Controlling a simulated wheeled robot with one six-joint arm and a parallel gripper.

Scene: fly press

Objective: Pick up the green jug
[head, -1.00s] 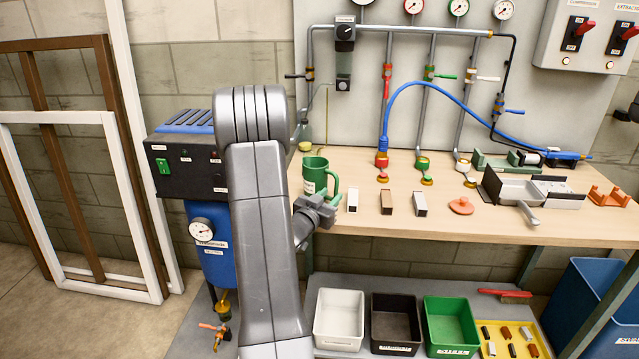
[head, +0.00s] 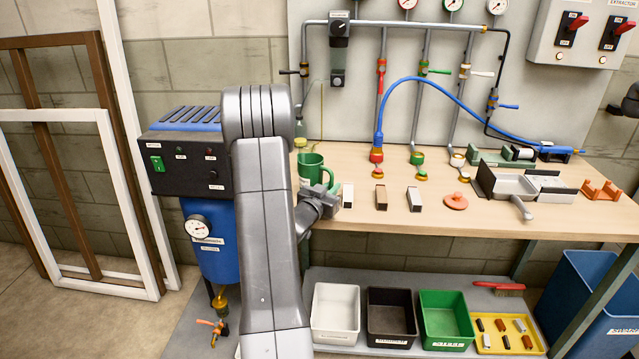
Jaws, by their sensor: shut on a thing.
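The green jug (head: 311,168) stands upright at the left end of the wooden workbench, with its handle to the right and a pale label on its side. My gripper (head: 327,193) is at the jug's right front, shut on its handle side. I cannot see a gap between the jug and the bench.
The blue and black machine (head: 208,240) stands left of my arm. Bins (head: 446,344) sit on the shelf below.

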